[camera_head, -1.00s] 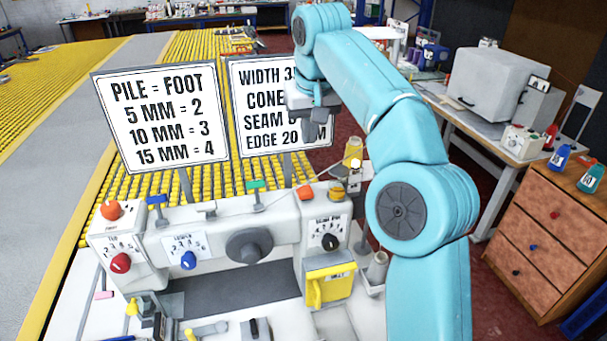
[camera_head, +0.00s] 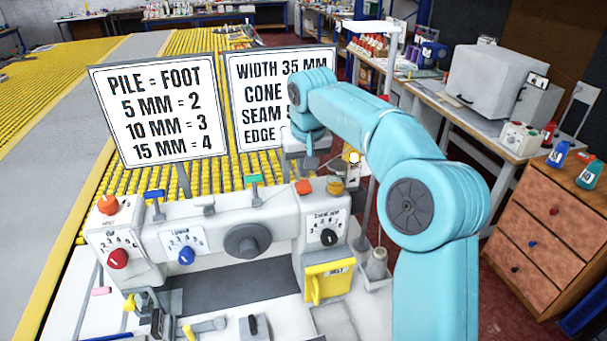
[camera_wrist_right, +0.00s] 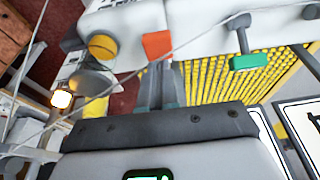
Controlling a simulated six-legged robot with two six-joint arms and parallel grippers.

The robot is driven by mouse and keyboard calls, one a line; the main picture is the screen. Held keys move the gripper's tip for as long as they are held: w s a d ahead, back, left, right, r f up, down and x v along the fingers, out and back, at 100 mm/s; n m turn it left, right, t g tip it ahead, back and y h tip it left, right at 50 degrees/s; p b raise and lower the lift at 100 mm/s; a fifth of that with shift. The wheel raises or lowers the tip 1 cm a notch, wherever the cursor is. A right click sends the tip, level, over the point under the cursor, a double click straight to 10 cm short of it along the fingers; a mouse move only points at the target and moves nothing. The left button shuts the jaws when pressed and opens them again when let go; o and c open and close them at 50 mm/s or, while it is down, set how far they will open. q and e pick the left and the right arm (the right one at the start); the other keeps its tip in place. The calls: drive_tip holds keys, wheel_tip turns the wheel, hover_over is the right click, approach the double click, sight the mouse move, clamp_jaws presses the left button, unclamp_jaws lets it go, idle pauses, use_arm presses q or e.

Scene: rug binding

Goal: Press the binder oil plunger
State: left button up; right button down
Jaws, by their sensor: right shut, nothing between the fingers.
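The binder (camera_head: 215,235) is a white machine with coloured knobs. An orange-red block (camera_head: 304,187) sits on its top edge at the right, and a round yellow cap (camera_head: 335,186) stands beside it. No label shows which of these is the oil plunger. My right gripper (camera_head: 304,174) is just behind and above the orange-red block, shut and empty. In the right wrist view, its closed grey fingers (camera_wrist_right: 158,84) point at the orange-red block (camera_wrist_right: 157,45), whose contact with the tips I cannot tell. The yellow cap (camera_wrist_right: 102,46) is left of them. My left gripper is out of view.
A green-topped lever (camera_head: 253,179) and a blue-topped one (camera_head: 155,194) rise from the binder's back edge. Two sign boards (camera_head: 158,108) stand behind it. A thin thread (camera_wrist_right: 190,42) crosses the wrist view. A cone on a post (camera_head: 376,262) stands at the binder's right.

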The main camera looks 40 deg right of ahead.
sight(303, 187)
drive_tip(key=shift+f, duration=0.55)
drive_tip(key=shift+s+f, duration=0.15)
drive_tip(key=shift+f, duration=0.2)
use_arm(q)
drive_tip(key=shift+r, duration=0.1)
use_arm(e)
drive_tip(key=shift+f, duration=0.1)
